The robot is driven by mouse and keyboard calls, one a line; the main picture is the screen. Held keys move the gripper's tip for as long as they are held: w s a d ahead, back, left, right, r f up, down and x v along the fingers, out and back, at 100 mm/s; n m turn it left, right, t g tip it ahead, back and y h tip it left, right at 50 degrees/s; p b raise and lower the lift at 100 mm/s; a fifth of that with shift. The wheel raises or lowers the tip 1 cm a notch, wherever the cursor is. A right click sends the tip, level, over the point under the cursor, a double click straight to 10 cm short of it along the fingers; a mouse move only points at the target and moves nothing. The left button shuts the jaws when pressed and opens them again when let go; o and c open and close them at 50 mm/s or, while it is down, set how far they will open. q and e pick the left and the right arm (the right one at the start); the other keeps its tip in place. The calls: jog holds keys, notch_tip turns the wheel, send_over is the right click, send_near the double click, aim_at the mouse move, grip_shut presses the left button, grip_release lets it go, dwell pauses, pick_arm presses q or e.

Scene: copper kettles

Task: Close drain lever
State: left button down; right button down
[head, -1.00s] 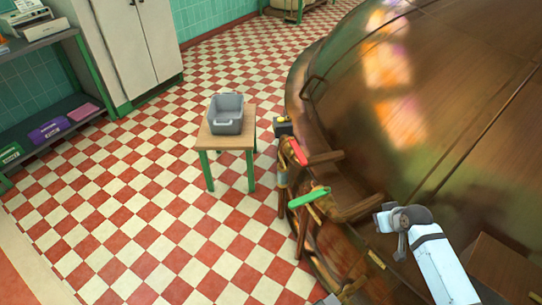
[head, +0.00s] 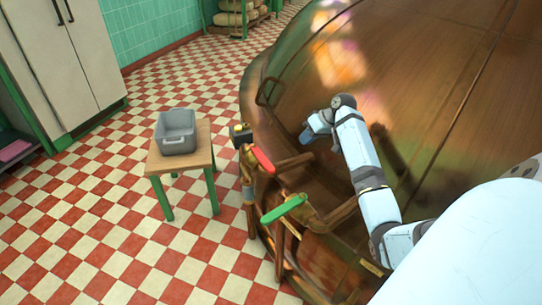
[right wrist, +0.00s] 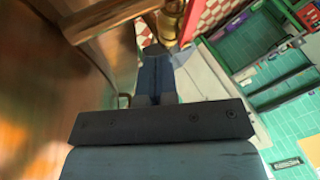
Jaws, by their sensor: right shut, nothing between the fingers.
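A copper kettle (head: 440,70) fills the right of the head view. On the pipes at its near left side are a lever with a red handle (head: 262,159) and one with a green handle (head: 284,208). I cannot tell which is the drain lever. My right gripper (head: 305,138) is shut and empty, in front of the kettle wall, up and right of the red handle. In the right wrist view my shut fingers (right wrist: 156,54) point toward a brass valve (right wrist: 168,25) with a red handle (right wrist: 190,18). Contact is not clear. My left gripper is out of view.
A small wooden table (head: 202,158) with a grey bin (head: 176,131) stands left of the levers. A pipe (head: 340,212) juts out by the green handle. A tall cabinet (head: 75,60) is at far left. The checkered floor between is clear.

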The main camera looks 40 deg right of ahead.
aim_at(262, 158)
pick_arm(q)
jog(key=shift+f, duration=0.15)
pick_arm(e)
jog(key=shift+f, duration=0.1)
jog(key=b+x, duration=0.3)
jog(key=x, duration=0.7)
jog(key=shift+w+a+f, duration=0.1)
jog(key=shift+a+f, duration=0.05)
jog(key=shift+a, duration=0.05)
jog(key=shift+w+a, duration=0.25)
jog(key=shift+a, duration=0.95)
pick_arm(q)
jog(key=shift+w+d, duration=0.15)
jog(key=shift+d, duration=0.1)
pick_arm(e)
jog(key=shift+w+a, duration=0.1)
jog(key=shift+a, duration=0.45)
jog(key=shift+r, duration=0.25)
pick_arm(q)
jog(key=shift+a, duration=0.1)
pick_arm(e)
jog(key=shift+a, duration=0.1)
